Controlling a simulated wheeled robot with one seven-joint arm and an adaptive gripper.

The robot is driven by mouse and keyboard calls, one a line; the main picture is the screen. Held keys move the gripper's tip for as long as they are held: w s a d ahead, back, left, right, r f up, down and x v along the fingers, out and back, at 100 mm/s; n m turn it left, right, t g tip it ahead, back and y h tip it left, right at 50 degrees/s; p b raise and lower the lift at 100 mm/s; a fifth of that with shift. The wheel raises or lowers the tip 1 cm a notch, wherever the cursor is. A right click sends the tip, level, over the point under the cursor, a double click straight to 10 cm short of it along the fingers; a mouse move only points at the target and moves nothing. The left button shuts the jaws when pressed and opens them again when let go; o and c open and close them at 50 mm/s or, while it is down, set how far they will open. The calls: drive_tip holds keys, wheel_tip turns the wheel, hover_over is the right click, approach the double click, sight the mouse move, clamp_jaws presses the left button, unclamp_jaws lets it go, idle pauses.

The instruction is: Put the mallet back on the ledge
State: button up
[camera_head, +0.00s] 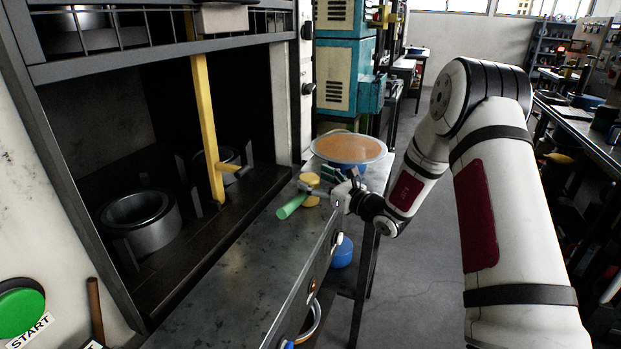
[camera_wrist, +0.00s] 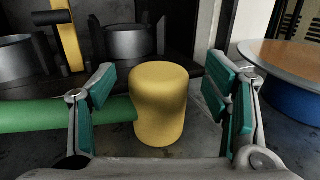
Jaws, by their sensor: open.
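The mallet has a yellow cylindrical head (camera_head: 311,180) and a green handle (camera_head: 291,207). It rests on the grey metal ledge (camera_head: 250,262) in front of the dark recess, near the ledge's far end. In the wrist view, the mallet's head (camera_wrist: 159,104) stands between the fingers with its round face up. The handle (camera_wrist: 40,115) runs out to the left, partly hidden behind the left finger. My gripper (camera_wrist: 163,78) is open around the head, with gaps visible on both sides. In the head view, my gripper (camera_head: 322,182) reaches in from the right.
A round tray with an orange-brown top (camera_head: 349,148) stands beyond the mallet, close to my gripper. A yellow bar (camera_head: 205,125) with a side peg stands upright at the recess. Metal pots (camera_head: 150,232) sit inside it. A blue round object (camera_head: 342,252) is below the ledge.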

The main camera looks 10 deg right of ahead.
drive_tip(key=v, duration=1)
drive_tip(key=s+a+r+n+g+y, duration=0.55)
drive_tip(key=s+a+r+n, duration=0.2)
drive_tip(key=a, duration=0.35)
drive_tip(key=s+a+r+n+g+h, duration=0.1)
drive_tip(key=s+a+r+n+g, duration=0.3)
drive_tip(key=s, duration=0.3)
drive_tip(key=s+a+r+n+g+h, duration=0.1)
drive_tip(key=s+a+n+g, duration=0.3)
drive_tip(key=s+n, duration=0.25)
drive_tip(key=s+d+n+g+h, duration=0.25)
drive_tip(key=s+n+h, duration=0.4)
drive_tip(key=s, duration=0.85)
drive_tip(key=s+d+n+t+h, duration=0.2)
drive_tip(key=s+d+n+h, duration=0.3)
drive_tip(key=d, duration=0.5)
drive_tip(key=shift+s+f+t+h, duration=0.25)
drive_tip(key=shift+s+t+h, duration=0.15)
drive_tip(key=shift+s+h, duration=0.35)
